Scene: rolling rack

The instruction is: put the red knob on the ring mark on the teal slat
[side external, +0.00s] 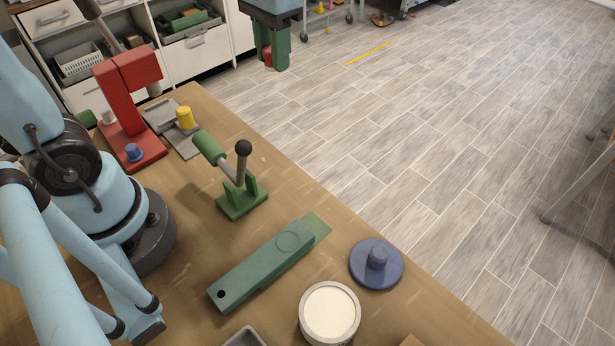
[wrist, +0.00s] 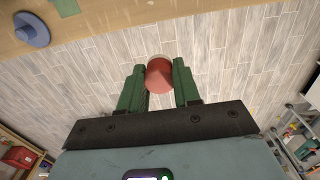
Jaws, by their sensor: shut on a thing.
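My gripper (side external: 272,60) is at the top of the side external view, pointing down, well away from the slat. Its green fingers are shut on the red knob (side external: 267,54), which is partly hidden behind a finger there. In the wrist view the red knob (wrist: 159,77) sits between the two fingertips (wrist: 159,70), with a pale end facing away. The teal slat (side external: 250,274) lies on the brown table, and its ring mark (side external: 289,241) is near its far right end. A green end of the slat (wrist: 66,6) shows at the wrist view's top edge.
A blue knobbed disc (side external: 376,265) lies right of the slat, and a round white-topped tub (side external: 330,313) stands in front. A green lever clamp (side external: 242,185) stands behind the slat. A red stand (side external: 130,100) and yellow cylinder (side external: 185,117) are at the back left.

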